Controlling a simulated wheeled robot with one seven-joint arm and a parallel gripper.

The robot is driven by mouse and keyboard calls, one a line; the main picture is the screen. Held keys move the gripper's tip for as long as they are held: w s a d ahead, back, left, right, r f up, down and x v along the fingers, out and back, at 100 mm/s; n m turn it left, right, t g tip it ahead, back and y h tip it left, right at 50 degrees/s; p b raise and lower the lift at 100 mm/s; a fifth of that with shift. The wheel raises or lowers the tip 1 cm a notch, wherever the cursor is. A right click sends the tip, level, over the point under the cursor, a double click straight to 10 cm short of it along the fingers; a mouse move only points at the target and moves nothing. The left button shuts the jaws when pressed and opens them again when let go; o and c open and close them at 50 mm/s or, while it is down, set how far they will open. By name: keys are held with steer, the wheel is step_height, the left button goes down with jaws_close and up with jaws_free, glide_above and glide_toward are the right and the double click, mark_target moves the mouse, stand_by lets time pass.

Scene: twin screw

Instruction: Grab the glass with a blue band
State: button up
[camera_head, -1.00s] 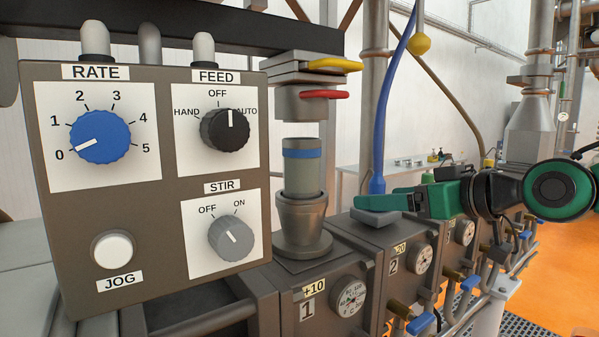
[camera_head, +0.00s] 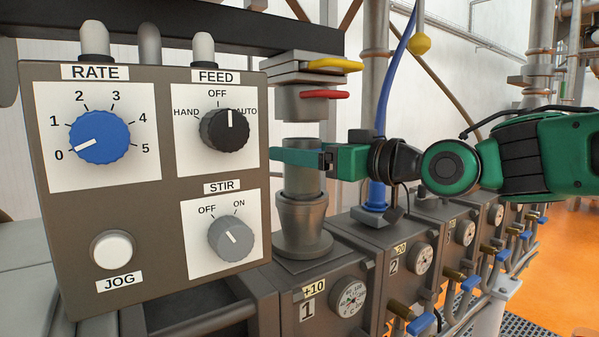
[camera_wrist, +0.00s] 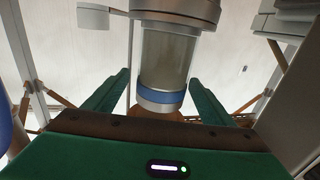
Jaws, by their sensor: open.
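The glass (camera_head: 303,183) is a grey-green cylinder standing upright in a metal cup-shaped holder (camera_head: 303,225) on the box marked 1. In the head view my gripper (camera_head: 284,156) reaches in from the right, and its near finger crosses in front of the upper glass, hiding the blue band. In the wrist view the glass (camera_wrist: 165,58) appears upside down, with its blue band (camera_wrist: 160,97) visible. My gripper (camera_wrist: 159,75) is open there, one finger on each side of the glass, with visible gaps.
A control panel (camera_head: 160,285) with knobs stands close on the left. Above the glass hangs a metal outlet (camera_head: 300,105) with a red and a yellow handle. A blue hose (camera_head: 378,195) rises from box 2 on the right.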

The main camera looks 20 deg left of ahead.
steer(key=x, duration=0.4)
steer(key=shift+f, duration=0.1)
steer(key=c, duration=1.3)
